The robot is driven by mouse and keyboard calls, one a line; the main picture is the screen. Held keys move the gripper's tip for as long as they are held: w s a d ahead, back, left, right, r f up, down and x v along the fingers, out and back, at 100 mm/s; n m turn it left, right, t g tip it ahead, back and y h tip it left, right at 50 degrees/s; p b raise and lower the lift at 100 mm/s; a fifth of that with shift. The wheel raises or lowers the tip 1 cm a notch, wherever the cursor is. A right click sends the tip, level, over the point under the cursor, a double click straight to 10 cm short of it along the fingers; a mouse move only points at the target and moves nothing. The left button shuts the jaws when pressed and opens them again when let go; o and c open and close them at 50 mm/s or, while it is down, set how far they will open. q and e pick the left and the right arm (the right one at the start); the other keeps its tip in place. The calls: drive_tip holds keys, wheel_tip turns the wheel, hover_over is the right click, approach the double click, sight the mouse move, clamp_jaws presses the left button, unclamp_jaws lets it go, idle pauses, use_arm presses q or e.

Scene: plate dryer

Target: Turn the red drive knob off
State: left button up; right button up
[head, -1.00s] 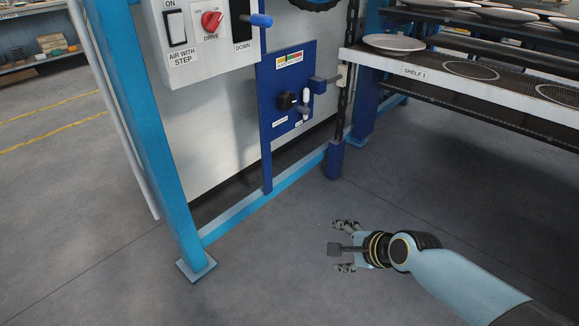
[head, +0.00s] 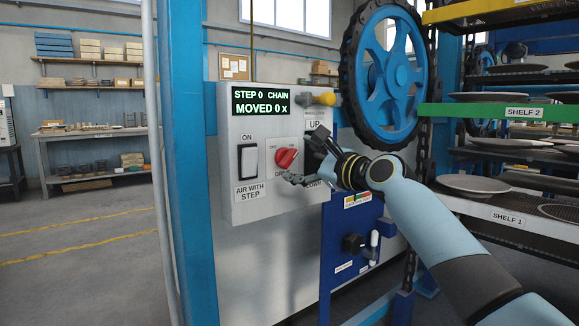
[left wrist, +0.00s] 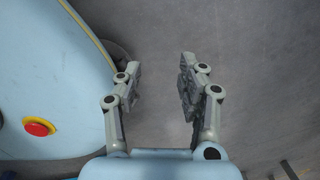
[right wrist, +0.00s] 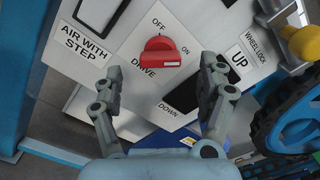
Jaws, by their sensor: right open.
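The red drive knob (head: 286,158) is on the front of the grey control box (head: 240,205), right of the AIR WITH STEP switch. In the right wrist view the red knob (right wrist: 159,53) lies just beyond and between the fingertips, between the OFF and ON marks. My right gripper (head: 304,160) is at the box front, close to the knob's right side. The right wrist view shows it (right wrist: 163,80) open and empty, with no clear contact on the knob. My left gripper (left wrist: 160,80) is open and empty above bare floor, outside the head view.
An UP/DOWN control (right wrist: 237,61) sits right of the knob. A yellow-ended wheel lock (head: 326,99) sticks out at the top right of the box. A large blue wheel (head: 388,75) and plate shelves (head: 520,113) stand to the right. A blue post (head: 183,170) stands left of the box.

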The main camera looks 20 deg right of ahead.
sight(290, 158)
drive_tip(key=b+x, duration=0.1)
drive_tip(key=x, duration=0.3)
drive_tip(key=shift+f, duration=0.15)
drive_tip(key=shift+w+a, duration=0.1)
drive_tip(key=shift+w, duration=0.2)
use_arm(q)
drive_tip(key=w, duration=0.1)
drive_tip(key=w+a+f, duration=0.1)
drive_tip(key=shift+w+a, duration=0.1)
drive_tip(key=shift+w, duration=0.2)
drive_tip(key=shift+s, duration=0.15)
use_arm(e)
drive_tip(key=shift+c, duration=0.4)
drive_tip(key=c, duration=1.1)
use_arm(q)
drive_tip(key=shift+s, duration=0.3)
